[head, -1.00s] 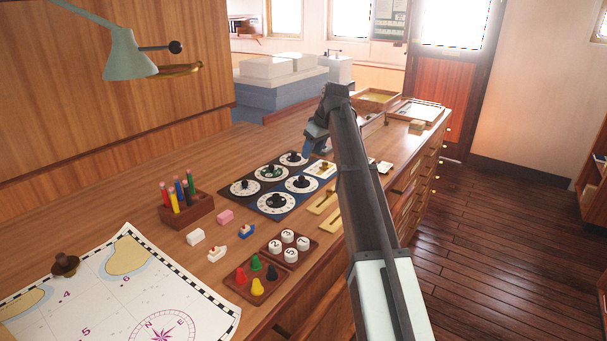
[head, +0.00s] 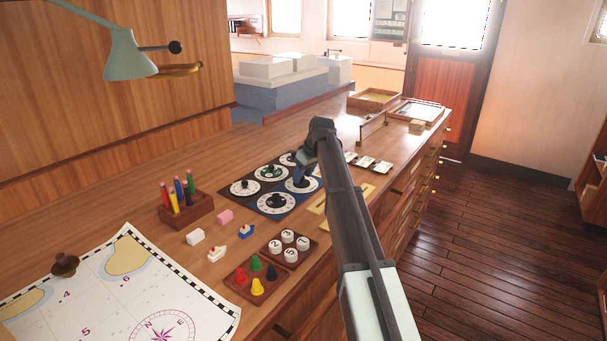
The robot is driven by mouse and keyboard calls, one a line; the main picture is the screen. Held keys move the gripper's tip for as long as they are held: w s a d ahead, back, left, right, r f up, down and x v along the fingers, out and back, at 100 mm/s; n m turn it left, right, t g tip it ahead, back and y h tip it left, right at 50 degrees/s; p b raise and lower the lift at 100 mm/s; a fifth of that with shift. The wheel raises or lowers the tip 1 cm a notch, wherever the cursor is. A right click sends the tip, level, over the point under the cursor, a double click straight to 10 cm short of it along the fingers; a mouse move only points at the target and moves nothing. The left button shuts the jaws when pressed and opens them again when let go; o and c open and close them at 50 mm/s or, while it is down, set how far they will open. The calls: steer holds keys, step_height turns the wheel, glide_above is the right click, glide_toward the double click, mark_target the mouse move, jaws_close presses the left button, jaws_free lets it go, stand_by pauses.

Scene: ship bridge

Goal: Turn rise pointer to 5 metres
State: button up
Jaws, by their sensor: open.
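A dark panel (head: 252,206) on the desk carries several round white dials with black knobs. The near-left dial (head: 244,188), the front dial (head: 277,202) and a dial behind them (head: 270,172) show clearly. Whether the fingers touch that knob cannot be told. Dial lettering is too small to read, so I cannot tell which is the rise dial or where its pointer stands.
Nearer are trays of coloured pawns (head: 256,277) and numbered discs (head: 289,244). A chart (head: 120,290) lies front left. White cards (head: 367,162) lie right of my arm.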

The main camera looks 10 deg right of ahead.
jaws_close()
stand_by(0.4)
steer(key=shift+m, duration=0.3)
steer(key=m, duration=0.1)
steer(key=m+h, duration=0.1)
steer(key=m, duration=0.1)
steer(key=shift+s+a+m+t, duration=0.1)
steer(key=shift+a+m+t, duration=0.1)
steer(key=shift+m+t, duration=0.15)
steer(key=shift+a+m+h, duration=0.1)
steer(key=shift+m+h, duration=0.8)
steer(key=shift+m, duration=0.75)
